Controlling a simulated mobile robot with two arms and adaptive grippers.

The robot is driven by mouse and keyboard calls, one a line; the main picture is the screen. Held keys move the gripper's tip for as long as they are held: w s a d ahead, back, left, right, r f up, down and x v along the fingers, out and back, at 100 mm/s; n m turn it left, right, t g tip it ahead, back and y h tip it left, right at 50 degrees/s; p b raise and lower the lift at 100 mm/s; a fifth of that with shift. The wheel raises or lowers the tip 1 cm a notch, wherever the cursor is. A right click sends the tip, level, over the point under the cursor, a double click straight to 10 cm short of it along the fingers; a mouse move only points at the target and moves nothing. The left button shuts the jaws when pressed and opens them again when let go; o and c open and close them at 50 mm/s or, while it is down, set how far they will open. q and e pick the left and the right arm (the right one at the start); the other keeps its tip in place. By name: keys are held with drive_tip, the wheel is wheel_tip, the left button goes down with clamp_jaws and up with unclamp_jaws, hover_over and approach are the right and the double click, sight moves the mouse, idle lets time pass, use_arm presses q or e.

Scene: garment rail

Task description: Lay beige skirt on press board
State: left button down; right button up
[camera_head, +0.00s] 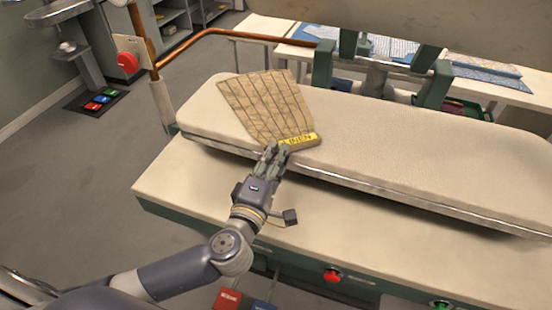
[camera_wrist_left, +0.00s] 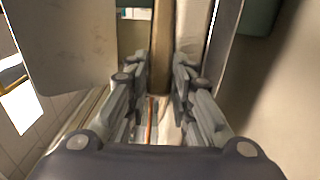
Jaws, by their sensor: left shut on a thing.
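The beige pleated skirt (camera_head: 262,103) lies fanned out on the left part of the padded press board (camera_head: 410,150) in the head view. Its narrow waistband end, with a yellow lettered label (camera_head: 302,138), points toward the front edge. My left gripper (camera_head: 275,147) is at that waistband corner, shut on the skirt. The fingers hide part of the corner. In the left wrist view, a brown strip (camera_wrist_left: 161,50) shows between my fingers; I cannot tell whether it is the skirt. My right gripper is in neither view.
A copper pipe (camera_head: 230,34) runs behind the board, and the raised upper press plate (camera_head: 420,18) overhangs the back. A red button (camera_head: 333,276) is on the front panel. The board right of the skirt is clear. A table with papers (camera_head: 490,75) stands behind.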

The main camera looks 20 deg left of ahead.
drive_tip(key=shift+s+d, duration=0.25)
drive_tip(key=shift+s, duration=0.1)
use_arm(q)
drive_tip(key=c, duration=1.6)
unclamp_jaws()
drive_tip(key=shift+o, duration=1)
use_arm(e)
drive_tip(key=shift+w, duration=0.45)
use_arm(q)
drive_tip(key=s+b, duration=0.1)
drive_tip(key=s, duration=1.1)
drive_tip(key=shift+a+b, duration=0.2)
drive_tip(key=shift+b, duration=0.15)
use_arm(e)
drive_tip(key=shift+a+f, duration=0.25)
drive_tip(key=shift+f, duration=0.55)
